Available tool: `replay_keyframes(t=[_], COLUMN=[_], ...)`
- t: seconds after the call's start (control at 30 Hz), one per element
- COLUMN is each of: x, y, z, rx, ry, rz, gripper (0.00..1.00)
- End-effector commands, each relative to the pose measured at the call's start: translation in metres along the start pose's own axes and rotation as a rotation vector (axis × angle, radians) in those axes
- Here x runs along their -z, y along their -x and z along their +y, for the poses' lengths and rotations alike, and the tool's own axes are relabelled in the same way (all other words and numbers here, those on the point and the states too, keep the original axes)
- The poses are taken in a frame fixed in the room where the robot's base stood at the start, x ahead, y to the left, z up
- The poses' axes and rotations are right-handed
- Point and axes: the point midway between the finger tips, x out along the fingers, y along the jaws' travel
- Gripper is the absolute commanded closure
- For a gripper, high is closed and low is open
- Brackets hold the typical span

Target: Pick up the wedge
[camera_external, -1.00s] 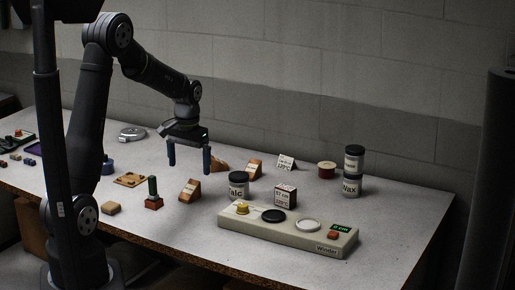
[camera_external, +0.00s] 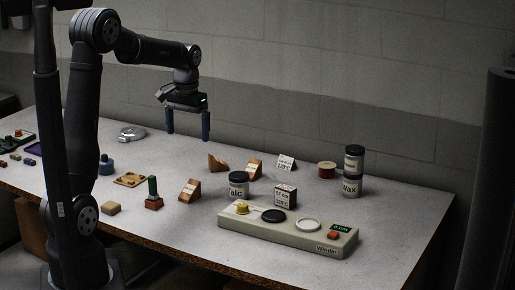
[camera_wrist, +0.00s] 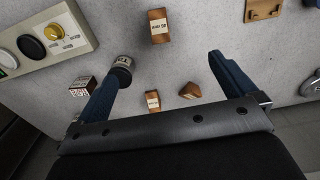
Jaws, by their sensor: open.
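Three wooden wedge-like pieces stand on the table. A plain brown one (camera_external: 217,163) is at the middle back; a labelled one (camera_external: 254,169) is to its right, and another labelled one (camera_external: 190,190) is nearer the front. In the wrist view the plain wedge (camera_wrist: 190,91) lies low between the fingers, beside one labelled piece (camera_wrist: 152,101), with the other labelled piece (camera_wrist: 158,26) farther up. I cannot tell which one the task means. My gripper (camera_external: 188,137) is open and empty, its blue fingers above the table and apart from the wedges. It also shows in the wrist view (camera_wrist: 163,70).
A Talc jar (camera_external: 238,185), a labelled box (camera_external: 285,196) and the Winder unit (camera_external: 287,228) stand to the right. A green-handled stamp (camera_external: 153,193) and wooden tray (camera_external: 130,179) are left.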

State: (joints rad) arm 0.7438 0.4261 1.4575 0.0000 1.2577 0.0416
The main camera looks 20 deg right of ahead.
Motion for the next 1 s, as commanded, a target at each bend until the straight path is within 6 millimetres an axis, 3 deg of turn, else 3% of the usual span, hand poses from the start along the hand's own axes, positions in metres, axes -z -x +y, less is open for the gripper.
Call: replay_keyframes(t=[0.47,0.67,1.0], x=[0.0,0.0,-0.0016], y=[-0.0005,-0.0005,-0.0075], z=[0.0,0.0,0.0041], rx=[0.0,0.0,0.0], ry=[0.0,0.0,-0.047], rz=[0.0,0.0,-0.003], gripper=[0.0,0.38,0.38])
